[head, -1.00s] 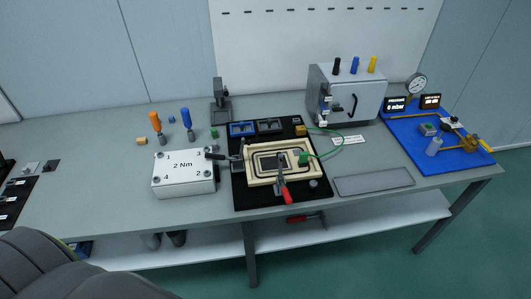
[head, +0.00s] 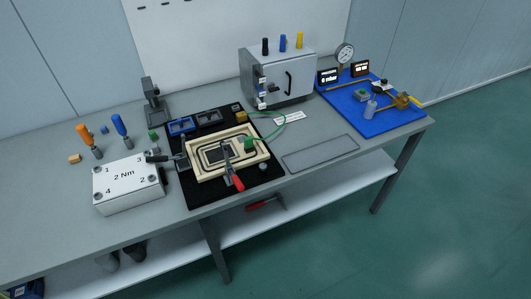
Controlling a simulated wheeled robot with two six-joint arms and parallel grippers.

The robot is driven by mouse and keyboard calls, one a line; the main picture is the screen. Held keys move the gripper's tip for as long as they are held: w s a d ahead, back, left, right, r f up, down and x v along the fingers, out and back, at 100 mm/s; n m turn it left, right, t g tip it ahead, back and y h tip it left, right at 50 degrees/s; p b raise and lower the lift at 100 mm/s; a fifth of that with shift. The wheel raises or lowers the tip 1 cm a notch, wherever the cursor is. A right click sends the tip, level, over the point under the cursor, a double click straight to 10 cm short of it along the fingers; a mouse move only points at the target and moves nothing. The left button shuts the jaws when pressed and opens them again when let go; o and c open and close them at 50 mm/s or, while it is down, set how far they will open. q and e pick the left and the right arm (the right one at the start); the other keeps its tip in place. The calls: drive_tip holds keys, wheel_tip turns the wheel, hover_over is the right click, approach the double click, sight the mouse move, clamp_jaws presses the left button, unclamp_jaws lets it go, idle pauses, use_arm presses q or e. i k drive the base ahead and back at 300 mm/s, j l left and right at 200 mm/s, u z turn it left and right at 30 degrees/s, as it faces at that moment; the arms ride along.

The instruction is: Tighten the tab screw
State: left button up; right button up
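A grey cabinet (head: 278,75) with a black door handle stands at the back of the bench. Black, blue and yellow handled tools (head: 283,43) stand on its top. An orange-handled screwdriver (head: 84,133) and a blue-handled screwdriver (head: 119,125) stand upright at the left. A white box (head: 128,187) marked 2 Nm with numbered corners lies in front of them. A cream frame fixture (head: 240,165) with a red-tipped clamp (head: 236,181) sits on a black mat. I cannot make out which small part is the tab screw. Neither gripper is in view.
A green cable (head: 282,130) loops from the fixture towards the cabinet. A blue board (head: 378,121) with a gauge (head: 345,53) and displays lies at the right. A flat grey tray area (head: 320,152) is clear. A grey stand (head: 152,100) is at the back left.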

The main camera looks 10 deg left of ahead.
sight(263, 167)
drive_tip(key=k+j+z, duration=0.2)
drive_tip(key=z, duration=0.15)
drive_tip(key=k+j+z, duration=0.55)
drive_tip(key=z, duration=0.2)
